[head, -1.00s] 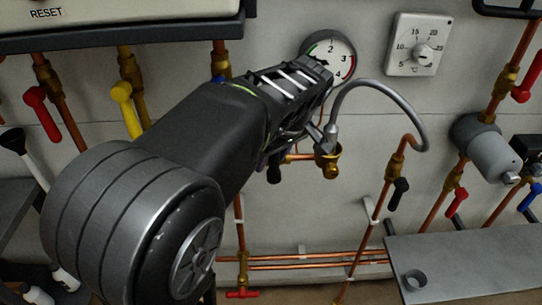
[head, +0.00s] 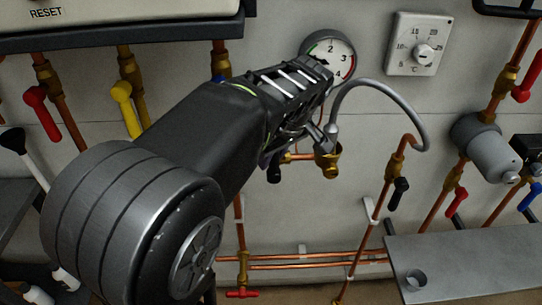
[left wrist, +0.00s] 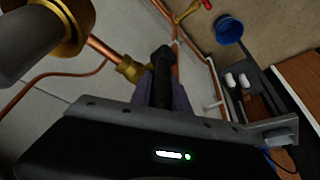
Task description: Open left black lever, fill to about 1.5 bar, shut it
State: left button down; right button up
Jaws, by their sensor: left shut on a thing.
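The left black lever (head: 274,174) hangs below the brass valve to the left of the filling loop in the head view. In the left wrist view the black lever (left wrist: 162,66) stands between the purple fingers of my left gripper (left wrist: 163,94), which is shut on it. My left gripper (head: 283,151) partly covers the valve in the head view. The pressure gauge (head: 341,54) is partly hidden behind my arm, and I cannot read its needle. The grey flexible hose (head: 388,88) arches from the brass fitting (head: 329,164) to the right-hand pipe. My right gripper is not in view.
Another black lever (head: 398,193) sits on the right-hand pipe. A thermostat dial (head: 420,45) is right of the gauge. A grey shelf (head: 470,262) is at lower right.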

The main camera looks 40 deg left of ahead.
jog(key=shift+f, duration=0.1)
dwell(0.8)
pick_arm(q)
jog(key=shift+s+a+f+t+h+b, duration=0.1)
jog(key=shift+s+a+t+h+b, duration=0.1)
jog(key=shift+t+h+b, duration=0.45)
jog(key=shift+s+a+f+n+t+h+b, duration=0.1)
jog(key=shift+s+a+n+t+h+b, duration=0.15)
jog(key=shift+h, duration=0.35)
jog(key=shift+s+a+f+n+t+h+b, duration=0.1)
jog(key=shift+a+t+h+b, duration=0.15)
jog(key=shift+h, duration=0.3)
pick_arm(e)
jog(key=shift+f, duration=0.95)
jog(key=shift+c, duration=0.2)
